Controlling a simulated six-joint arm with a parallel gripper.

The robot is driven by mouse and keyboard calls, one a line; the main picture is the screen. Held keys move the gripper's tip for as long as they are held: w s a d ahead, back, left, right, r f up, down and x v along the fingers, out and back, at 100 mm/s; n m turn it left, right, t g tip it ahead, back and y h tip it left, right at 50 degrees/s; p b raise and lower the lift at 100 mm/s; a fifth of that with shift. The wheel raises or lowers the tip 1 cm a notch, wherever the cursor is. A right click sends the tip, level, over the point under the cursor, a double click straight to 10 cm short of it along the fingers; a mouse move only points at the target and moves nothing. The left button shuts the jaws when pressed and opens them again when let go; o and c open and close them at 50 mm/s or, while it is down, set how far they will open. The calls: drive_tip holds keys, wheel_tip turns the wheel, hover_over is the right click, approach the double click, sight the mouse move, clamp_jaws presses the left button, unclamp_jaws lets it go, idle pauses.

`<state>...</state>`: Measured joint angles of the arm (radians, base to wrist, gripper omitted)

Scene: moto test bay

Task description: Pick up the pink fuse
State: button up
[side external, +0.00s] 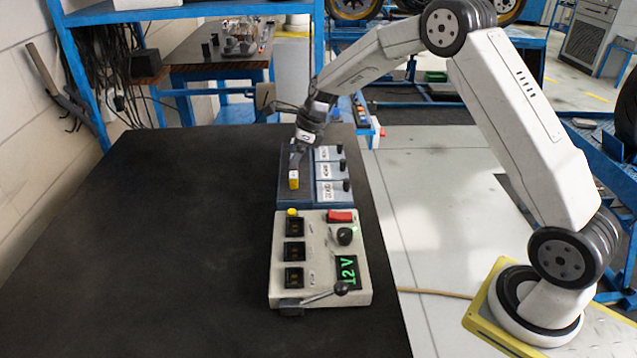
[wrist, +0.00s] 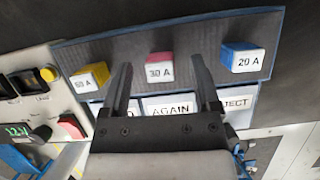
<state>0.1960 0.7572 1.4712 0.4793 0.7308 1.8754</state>
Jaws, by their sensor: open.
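The pink fuse, labelled 30 A, (wrist: 160,60) stands on a dark mat in the middle of the wrist view. My gripper (wrist: 161,66) is open and empty, its two dark fingers to the left and right of the pink fuse in the picture. Whether the fingers are level with the fuse or above it I cannot tell. In the side view my gripper (side external: 298,150) points down over the dark blue tray, and the pink fuse is hidden there. A yellow fuse, labelled 60 A, (wrist: 92,72) stands to the left, and a blue fuse, labelled 20 A, (wrist: 240,58) to the right.
In the side view the yellow fuse (side external: 294,180) stands near the tray's (side external: 282,203) front. Labelled bins (side external: 328,171) with black knobs are beside it. A beige tester (side external: 318,262) with sockets, a lever and a 12 V display is in front. The black tabletop (side external: 150,250) is clear at left.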

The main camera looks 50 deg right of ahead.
idle(0.5)
clamp_jaws()
drive_tip(key=shift+r, duration=0.95)
drive_tip(key=s+a+r, duration=0.1)
drive_tip(key=s+r, duration=1)
drive_tip(key=s, duration=0.3)
drive_tip(key=shift+a, duration=0.1)
